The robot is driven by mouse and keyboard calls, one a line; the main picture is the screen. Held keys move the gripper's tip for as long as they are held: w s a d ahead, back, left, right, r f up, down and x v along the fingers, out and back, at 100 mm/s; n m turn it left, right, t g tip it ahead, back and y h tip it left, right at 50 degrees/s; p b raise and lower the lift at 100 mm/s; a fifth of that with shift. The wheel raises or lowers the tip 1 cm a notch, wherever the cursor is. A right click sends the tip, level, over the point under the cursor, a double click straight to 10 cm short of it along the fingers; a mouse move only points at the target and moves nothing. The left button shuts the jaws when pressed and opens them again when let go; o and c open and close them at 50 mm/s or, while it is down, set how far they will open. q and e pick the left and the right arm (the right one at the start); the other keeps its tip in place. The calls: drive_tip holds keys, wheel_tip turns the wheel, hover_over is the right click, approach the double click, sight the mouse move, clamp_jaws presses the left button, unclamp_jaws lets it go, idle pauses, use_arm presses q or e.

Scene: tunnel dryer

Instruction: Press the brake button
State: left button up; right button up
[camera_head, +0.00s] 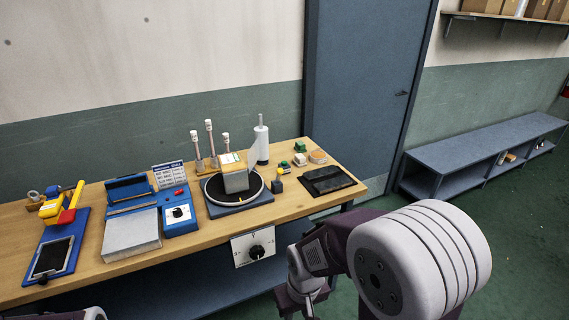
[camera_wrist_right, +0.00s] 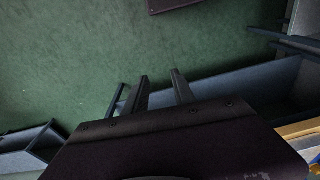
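No button in view is readably marked as the brake. A blue control box (camera_head: 180,224) on the wooden bench carries a small red button (camera_head: 179,192) and a dial. Right of it is a round black turntable (camera_head: 217,197) bearing a box (camera_head: 234,174). A small dark block (camera_head: 277,186) and a yellow knob (camera_head: 281,171) sit at the turntable's right edge. My right gripper (camera_wrist_right: 159,75) is open and empty in the wrist view, over the green floor. In the head view my right arm is in front of the bench, apart from it. My left gripper is out of frame.
A grey-topped blue device (camera_head: 131,234) and a blue stand (camera_head: 54,258) occupy the bench's left. A white bottle (camera_head: 262,143) and upright white-capped rods stand at the back. A black tray (camera_head: 328,180) lies at the right. A dial panel (camera_head: 254,246) hangs on the front edge.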

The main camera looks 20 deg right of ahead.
clamp_jaws()
idle(1.4)
